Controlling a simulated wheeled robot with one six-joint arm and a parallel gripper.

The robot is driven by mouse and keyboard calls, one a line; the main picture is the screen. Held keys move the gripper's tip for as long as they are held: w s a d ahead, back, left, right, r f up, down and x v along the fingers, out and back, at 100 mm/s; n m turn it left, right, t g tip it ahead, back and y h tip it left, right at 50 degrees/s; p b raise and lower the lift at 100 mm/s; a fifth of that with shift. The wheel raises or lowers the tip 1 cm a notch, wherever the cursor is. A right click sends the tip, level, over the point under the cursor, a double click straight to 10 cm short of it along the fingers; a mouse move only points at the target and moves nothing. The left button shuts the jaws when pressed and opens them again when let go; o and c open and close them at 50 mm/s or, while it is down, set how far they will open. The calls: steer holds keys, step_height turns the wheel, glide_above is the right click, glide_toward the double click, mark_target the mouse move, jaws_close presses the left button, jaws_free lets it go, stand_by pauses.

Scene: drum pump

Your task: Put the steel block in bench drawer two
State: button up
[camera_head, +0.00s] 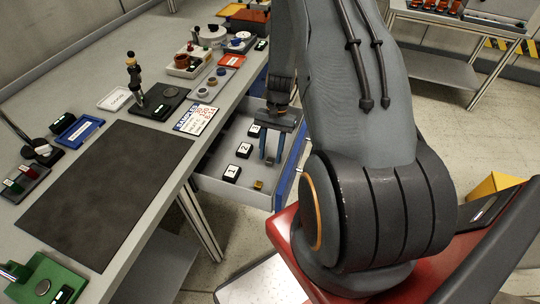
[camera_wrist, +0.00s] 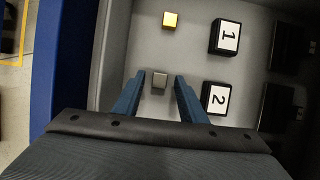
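The steel block (camera_wrist: 159,80) is a small grey cube in the open drawer (camera_head: 232,190), in line with the "2" marker (camera_wrist: 220,98). In the wrist view it shows between the two fingertips of my gripper (camera_wrist: 160,78), with a gap on each side. My gripper (camera_head: 271,158) points down into the drawer and is open. How far the tips are above the drawer floor is hard to tell. In the head view I cannot make out the steel block near the fingers. The drawer's "2" marker (camera_head: 244,150) is black with a white face.
A gold block (camera_wrist: 170,19) lies by the "1" marker (camera_wrist: 225,37); it also shows in the head view (camera_head: 258,185). The blue drawer front (camera_head: 283,187) stands close beside my fingers. The bench top (camera_head: 205,135) with a dark mat (camera_head: 105,185) lies left of the drawer.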

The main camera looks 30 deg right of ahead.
steer(key=b+v, duration=0.3)
steer(key=v, duration=0.7)
steer(key=s+a+r+n+t+h, duration=0.1)
steer(key=s+a+r+n+t, duration=0.1)
steer(key=s+a+r+n, duration=0.3)
steer(key=s+a+r+n+t+h, duration=0.1)
steer(key=s+a+r+n+h, duration=0.1)
steer(key=s+a+r+n, duration=0.3)
steer(key=a+r, duration=0.3)
steer(key=a, duration=0.4)
steer(key=shift+a+r+t+h, duration=0.3)
steer(key=shift+r+t, duration=0.05)
steer(key=shift+t, duration=0.05)
